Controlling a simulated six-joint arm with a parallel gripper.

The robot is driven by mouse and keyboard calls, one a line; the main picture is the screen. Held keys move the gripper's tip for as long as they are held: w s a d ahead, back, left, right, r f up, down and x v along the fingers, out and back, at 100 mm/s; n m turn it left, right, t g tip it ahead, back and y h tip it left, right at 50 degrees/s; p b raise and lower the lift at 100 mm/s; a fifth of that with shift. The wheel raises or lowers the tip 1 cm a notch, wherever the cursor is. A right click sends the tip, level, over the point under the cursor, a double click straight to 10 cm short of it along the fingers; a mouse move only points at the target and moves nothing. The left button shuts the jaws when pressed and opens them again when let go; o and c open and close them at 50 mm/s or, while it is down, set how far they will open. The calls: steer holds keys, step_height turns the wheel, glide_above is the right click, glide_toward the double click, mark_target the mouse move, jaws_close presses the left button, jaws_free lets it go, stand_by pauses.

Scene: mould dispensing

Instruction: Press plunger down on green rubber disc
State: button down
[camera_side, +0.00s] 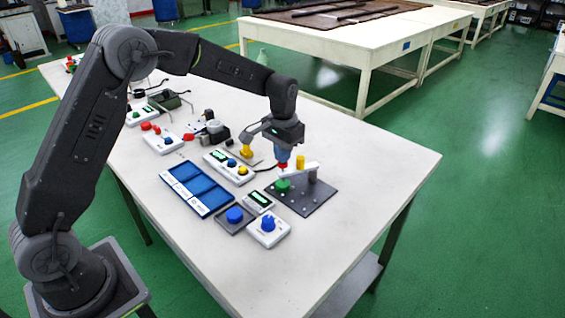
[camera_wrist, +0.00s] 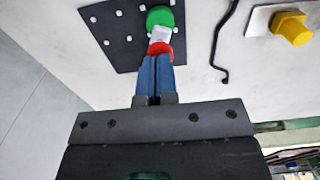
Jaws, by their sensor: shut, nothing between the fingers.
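The green rubber disc (camera_side: 283,186) sits on a dark studded plate (camera_side: 318,202) near the right end of the table. It also shows at the top of the wrist view (camera_wrist: 159,17). My gripper (camera_side: 283,160) points down above the disc, its blue fingers shut side by side (camera_wrist: 154,66). A red piece (camera_wrist: 160,48) shows right at the fingertips, with a white piece (camera_wrist: 159,34) between it and the disc; these look like the plunger. I cannot tell whether the fingertips touch the red piece, or whether the plunger touches the disc.
A yellow cylinder (camera_side: 300,162) stands on the far side of the plate. A blue compartment tray (camera_side: 197,188), a white box with a blue knob (camera_side: 268,231) and a box with blue and yellow knobs (camera_side: 231,167) lie left of and before the plate. The table's right corner is clear.

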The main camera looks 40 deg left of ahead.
steer(key=shift+f, duration=0.8)
step_height(320, 180, up, 12)
steer(key=shift+r, duration=0.15)
stand_by(1.3)
